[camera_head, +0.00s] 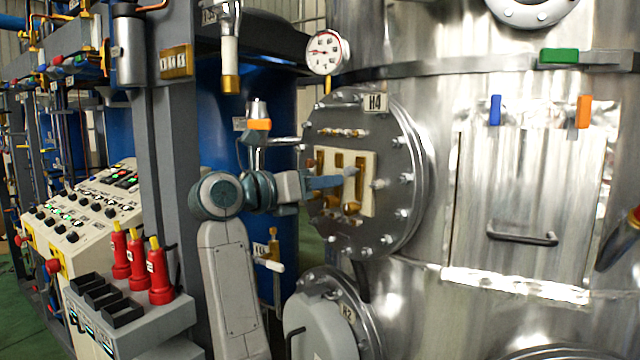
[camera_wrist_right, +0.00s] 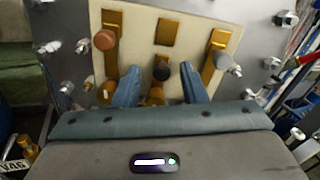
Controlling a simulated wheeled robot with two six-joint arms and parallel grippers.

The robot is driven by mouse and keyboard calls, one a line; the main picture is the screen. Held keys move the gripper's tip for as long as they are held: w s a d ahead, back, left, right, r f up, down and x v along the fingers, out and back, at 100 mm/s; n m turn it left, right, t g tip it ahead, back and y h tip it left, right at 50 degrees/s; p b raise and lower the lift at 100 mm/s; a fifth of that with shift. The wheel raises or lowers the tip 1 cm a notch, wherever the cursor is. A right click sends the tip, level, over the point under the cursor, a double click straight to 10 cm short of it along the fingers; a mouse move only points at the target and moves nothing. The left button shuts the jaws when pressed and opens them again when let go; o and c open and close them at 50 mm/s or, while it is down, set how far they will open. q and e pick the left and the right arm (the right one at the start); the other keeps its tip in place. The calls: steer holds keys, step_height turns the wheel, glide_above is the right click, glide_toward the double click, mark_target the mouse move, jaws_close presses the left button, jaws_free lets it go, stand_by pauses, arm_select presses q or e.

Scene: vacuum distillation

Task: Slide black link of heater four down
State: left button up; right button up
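Heater four is the round grey flange labelled H4 (camera_head: 375,102) on the steel vessel. Its cream plate (camera_head: 368,196) carries upright brass strips and link knobs; the plate also shows in the right wrist view (camera_wrist_right: 195,20). There a black link knob (camera_wrist_right: 161,72) sits at the middle strip, below a bare brass contact (camera_wrist_right: 168,32). My right gripper (camera_head: 345,178) is in front of the plate. In the wrist view its two blue fingers (camera_wrist_right: 160,70) are open, one on each side of the black knob, with visible gaps. In the head view the fingers partly cover the links. My left gripper is not in view.
A brown knob (camera_wrist_right: 104,40) on the left strip and another knob (camera_wrist_right: 222,60) on the right strip flank the fingers. Bolts ring the flange. A pressure gauge (camera_head: 325,52) is above, and a second round flange (camera_head: 340,310) is below. Red plugs (camera_head: 159,275) stand at left.

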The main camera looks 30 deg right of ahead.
steer(key=shift+a, duration=0.1)
steer(key=a+b, duration=0.7)
steer(key=a, duration=0.3)
steer(key=shift+s+a, duration=0.2)
steer(key=shift+a, duration=0.15)
steer(key=shift+d, duration=0.1)
